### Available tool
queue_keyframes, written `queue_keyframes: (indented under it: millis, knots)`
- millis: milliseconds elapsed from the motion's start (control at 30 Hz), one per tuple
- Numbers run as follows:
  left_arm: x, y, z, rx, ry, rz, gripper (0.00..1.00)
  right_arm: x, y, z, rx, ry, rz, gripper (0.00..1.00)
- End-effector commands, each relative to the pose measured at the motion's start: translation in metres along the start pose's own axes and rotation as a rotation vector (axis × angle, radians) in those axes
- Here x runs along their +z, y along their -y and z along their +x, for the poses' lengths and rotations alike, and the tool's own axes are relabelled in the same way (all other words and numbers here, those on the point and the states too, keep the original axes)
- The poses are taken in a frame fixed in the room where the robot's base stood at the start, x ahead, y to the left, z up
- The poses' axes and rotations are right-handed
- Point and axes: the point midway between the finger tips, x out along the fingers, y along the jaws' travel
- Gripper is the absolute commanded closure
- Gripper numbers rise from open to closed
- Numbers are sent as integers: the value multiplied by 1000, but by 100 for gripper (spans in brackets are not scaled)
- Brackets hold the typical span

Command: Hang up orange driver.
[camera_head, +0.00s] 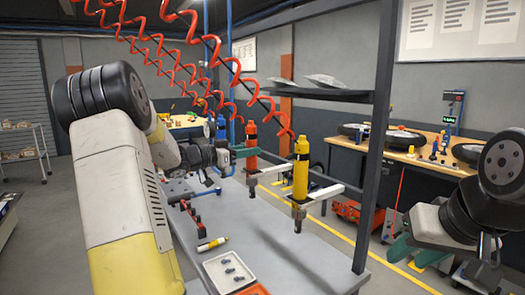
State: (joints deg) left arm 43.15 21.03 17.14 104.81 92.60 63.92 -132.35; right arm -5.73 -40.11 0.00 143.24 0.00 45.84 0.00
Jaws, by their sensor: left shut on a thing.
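The fingertips are small and partly hidden, so the exact contact is unclear. I cannot tell whether the driver is seated in the bracket. My right gripper (402,248), with teal fingers, is empty at the lower right, away from the drivers; its finger gap is unclear.
A yellow driver (300,170) hangs upright in a nearer bracket. A blue driver (221,127) stands behind my left gripper. Red coiled hoses (210,42) hang overhead. A grey post (376,140) rises at the right. The bench holds a parts tray (208,264) and a yellow-white cylinder (212,244).

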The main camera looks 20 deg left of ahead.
Motion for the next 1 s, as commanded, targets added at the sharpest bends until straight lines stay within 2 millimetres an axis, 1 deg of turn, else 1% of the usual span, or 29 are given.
queue_keyframes:
  millis: [367, 400, 467, 500, 533, 833, 933, 1000]
  knots:
    - [3, 0, 0, 1, -3, 1, 100, 0, 0, 0, 0, 0, 0, 64]
    - [3, 0, 0, 1, -3, 1, 63, 0, 0, 0, 0, 0, 0, 64]
    - [3, 0, 0, 1, -3, 2, 51, 0, 0, 0, 0, 0, 0, 64]
    - [3, 0, 0, 1, -2, 1, 44, 0, 0, 0, 0, 0, 0, 64]
    - [3, 0, 0, 1, -2, 1, 42, 0, 0, 0, 0, 0, 0, 64]
    - [5, 0, -1, -1, 2, -1, 42, 0, 0, 0, 0, 0, 0, 64]
    - [5, 1, -10, -3, 2, 0, 42, 0, 0, 0, 0, 0, 0, 64]
    - [5, 1, -20, -2, 2, 0, 42, 0, 0, 0, 0, 0, 0, 64]
